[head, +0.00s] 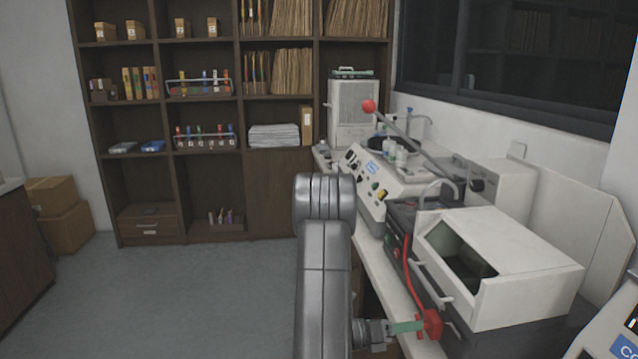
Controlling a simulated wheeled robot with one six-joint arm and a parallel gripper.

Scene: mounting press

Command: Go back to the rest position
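My grey arm rises in the middle of the head view and bends down toward the bottom. My gripper (404,327) is at its low end, pointing right, with a green part showing at its tip. The tip is at or just in front of a red round part (432,323) at the front of the bench. I cannot tell whether they touch or whether the gripper is open or shut. A red cord or tube (408,270) runs down from the dark machine toward the red part. The mounting press (388,185), a pale machine with a long red-knobbed lever, stands farther back.
A white hooded machine (525,275) stands close on the right. The bench (370,270) runs along the right wall beside my arm. A dark shelf unit (210,160) fills the back wall, with cardboard boxes (58,215) beside it. The floor (200,295) to the left is clear.

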